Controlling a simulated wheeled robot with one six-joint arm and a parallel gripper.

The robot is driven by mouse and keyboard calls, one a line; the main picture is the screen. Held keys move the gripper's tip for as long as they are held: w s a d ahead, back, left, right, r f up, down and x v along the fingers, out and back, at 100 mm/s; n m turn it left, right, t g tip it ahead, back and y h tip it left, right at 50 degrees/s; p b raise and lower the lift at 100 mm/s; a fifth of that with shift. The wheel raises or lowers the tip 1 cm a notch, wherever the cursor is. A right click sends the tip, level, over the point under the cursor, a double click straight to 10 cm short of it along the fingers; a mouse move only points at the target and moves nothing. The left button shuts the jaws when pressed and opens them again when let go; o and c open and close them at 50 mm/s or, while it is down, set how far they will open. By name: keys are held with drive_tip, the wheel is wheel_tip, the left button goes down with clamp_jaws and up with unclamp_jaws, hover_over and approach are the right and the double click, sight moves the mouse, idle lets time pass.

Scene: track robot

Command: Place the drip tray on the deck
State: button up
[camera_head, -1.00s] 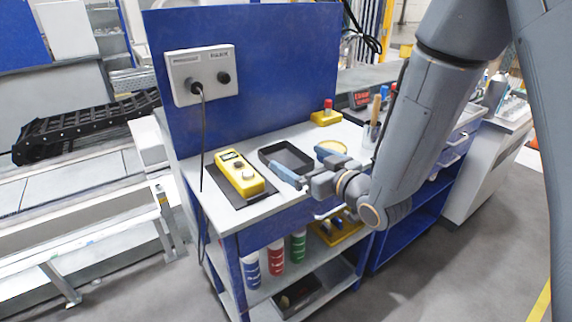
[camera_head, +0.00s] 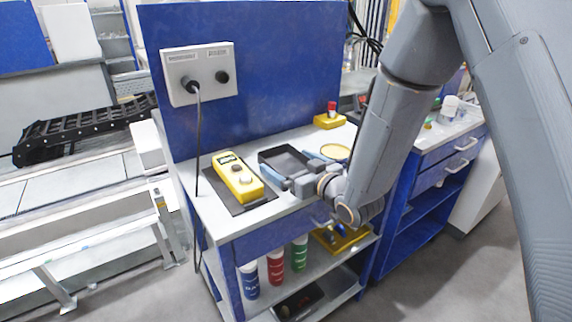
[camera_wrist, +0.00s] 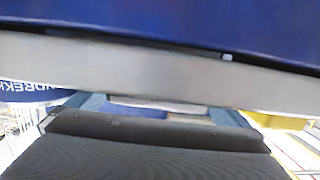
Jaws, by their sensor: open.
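The black, shallow rectangular drip tray (camera_head: 290,151) lies on the light-topped blue bench (camera_head: 215,213), to the right of a yellow control box. My gripper (camera_head: 293,166) is open at the tray's near right side, with its blue-grey fingers spread. It overlaps part of the tray, and I cannot tell whether it touches it. In the wrist view my finger ends (camera_wrist: 160,108) show on either side, beyond a dark ribbed surface that fills the bottom. The tray is not clearly recognisable there. I cannot tell which surface is the deck.
The yellow control box (camera_head: 238,178) sits on a dark mat (camera_head: 262,199). A blue upright panel (camera_head: 280,70) with a grey socket box (camera_head: 199,74) and hanging cable stands behind. A yellow-based red button (camera_head: 329,117) and a yellow round item (camera_head: 336,152) are nearby. Bottles (camera_head: 275,267) stand below.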

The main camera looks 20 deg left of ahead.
drive_tip(key=shift+x, duration=0.95)
drive_tip(key=c, duration=1)
drive_tip(key=shift+c, duration=0.2)
